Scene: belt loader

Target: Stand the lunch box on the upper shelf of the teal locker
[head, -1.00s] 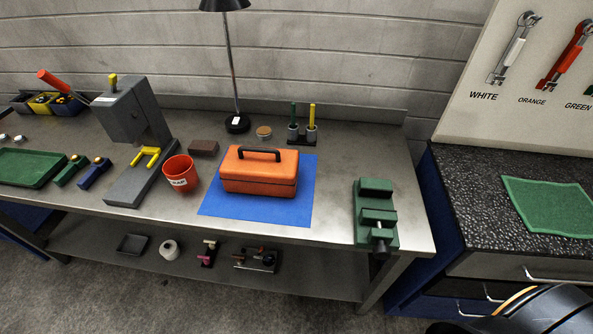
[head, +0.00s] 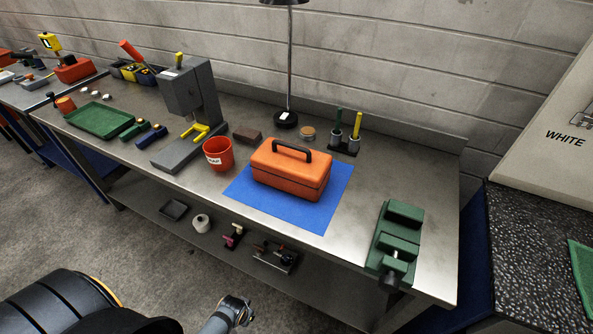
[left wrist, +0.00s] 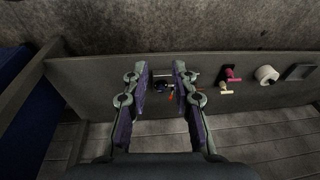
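An orange box with a dark carry handle (head: 291,171) stands closed on a blue mat (head: 330,208) on the metal workbench in the head view. I cannot tell whether it is the lunch box. No teal locker is in view. My left gripper (left wrist: 161,76) is open and empty in the left wrist view, its two fingers apart, pointing toward the bench's lower shelf. Part of my left arm shows at the bottom of the head view, away from the orange box. My right gripper is not in view.
A red bucket (head: 217,155) stands left of the mat and a green vise (head: 396,240) at the bench's right front. A grey press (head: 190,95), green tray (head: 99,120) and lamp (head: 289,65) stand on the bench. The lower shelf (head: 150,203) holds small items.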

